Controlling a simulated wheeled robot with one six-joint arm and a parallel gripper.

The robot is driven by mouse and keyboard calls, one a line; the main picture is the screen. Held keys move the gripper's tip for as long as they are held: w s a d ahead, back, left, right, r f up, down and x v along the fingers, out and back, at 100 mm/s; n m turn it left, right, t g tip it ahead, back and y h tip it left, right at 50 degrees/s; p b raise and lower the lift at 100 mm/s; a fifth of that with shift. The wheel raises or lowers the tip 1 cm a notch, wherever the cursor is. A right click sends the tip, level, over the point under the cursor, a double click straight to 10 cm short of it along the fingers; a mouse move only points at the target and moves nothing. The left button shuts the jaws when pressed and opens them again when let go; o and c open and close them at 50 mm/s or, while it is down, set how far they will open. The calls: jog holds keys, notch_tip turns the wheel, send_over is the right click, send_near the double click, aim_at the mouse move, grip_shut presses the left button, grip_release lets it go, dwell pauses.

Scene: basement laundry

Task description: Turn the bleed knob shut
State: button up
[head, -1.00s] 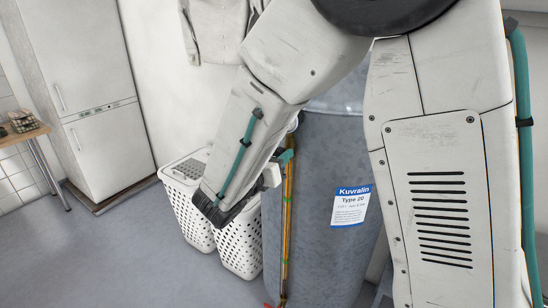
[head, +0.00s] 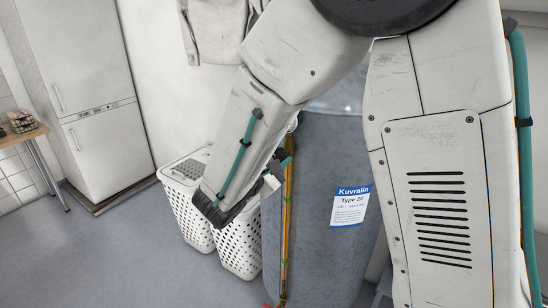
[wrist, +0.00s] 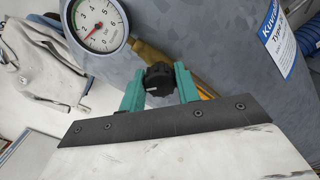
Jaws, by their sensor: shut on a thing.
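The bleed knob (wrist: 159,82) is black and ribbed, with a white mark on its face, in the middle of the wrist view. It sits by a brass pipe (wrist: 146,54) on the grey tank (wrist: 215,50). My gripper (wrist: 159,72) has its two teal fingers on either side of the knob and is shut on it. In the head view my gripper (head: 285,158) is at the left side of the tank (head: 320,250), partly behind my arm. The knob cannot be made out there.
A round pressure gauge (wrist: 97,24) is close to the knob, up and left. A blue hose (wrist: 308,38) is at the right. White laundry baskets (head: 240,245) stand left of the tank.

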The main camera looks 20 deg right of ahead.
jog(key=m, duration=0.5)
jog(key=shift+s+d+f+m, duration=0.1)
jog(key=shift+d+m, duration=0.05)
jog(key=shift+m, duration=2.45)
jog(key=o, duration=1)
jog(key=shift+d, duration=0.1)
